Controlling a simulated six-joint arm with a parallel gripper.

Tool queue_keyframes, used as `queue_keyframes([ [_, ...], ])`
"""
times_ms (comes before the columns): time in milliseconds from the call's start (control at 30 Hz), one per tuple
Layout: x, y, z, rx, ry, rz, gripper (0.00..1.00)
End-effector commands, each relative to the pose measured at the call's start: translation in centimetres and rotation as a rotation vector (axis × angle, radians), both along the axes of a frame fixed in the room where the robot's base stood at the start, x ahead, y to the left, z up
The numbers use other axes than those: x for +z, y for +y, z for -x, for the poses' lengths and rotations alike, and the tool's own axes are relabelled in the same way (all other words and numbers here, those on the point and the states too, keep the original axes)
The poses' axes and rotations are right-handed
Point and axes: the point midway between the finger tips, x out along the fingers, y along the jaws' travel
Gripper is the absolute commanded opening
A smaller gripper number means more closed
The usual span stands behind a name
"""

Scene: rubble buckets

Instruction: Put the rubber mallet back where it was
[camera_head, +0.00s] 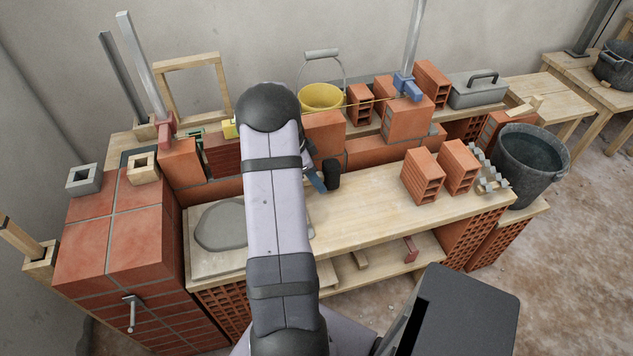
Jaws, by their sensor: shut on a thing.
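The rubber mallet's black head (331,173) shows just right of my arm, over the back part of the wooden bench plank. Blue parts lie close to its left. My gripper (314,178) is mostly hidden behind my own arm and is shut on the mallet. The mallet's handle is mostly hidden, and I cannot tell whether the head touches the plank or the bricks behind.
The plank (370,203) is clear in its middle. Two hollow bricks (424,176) stand at its right, near a dark bucket (530,165). A mortar board (208,262) lies left. A low brick wall (385,150), a string line and a yellow bucket (321,97) are behind.

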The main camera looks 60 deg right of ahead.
Motion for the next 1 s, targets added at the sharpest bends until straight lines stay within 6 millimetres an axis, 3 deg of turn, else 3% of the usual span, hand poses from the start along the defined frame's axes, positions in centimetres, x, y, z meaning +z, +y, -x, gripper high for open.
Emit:
queue_keyframes([
  [167, -1.7, 0.0, 0.0, 0.001, 0.0, 0.001, 0.1],
  [600, -2.3, -0.1, 0.0, 0.001, -0.001, 0.002, 0.1],
  [633, -2.2, 0.0, 0.0, 0.0, 0.0, 0.0, 0.44],
  [700, -2.2, 0.0, 0.0, 0.001, 0.0, 0.0, 0.56],
  [1000, -2.1, 0.0, 0.0, 0.001, 0.0, 0.0, 0.56],
])
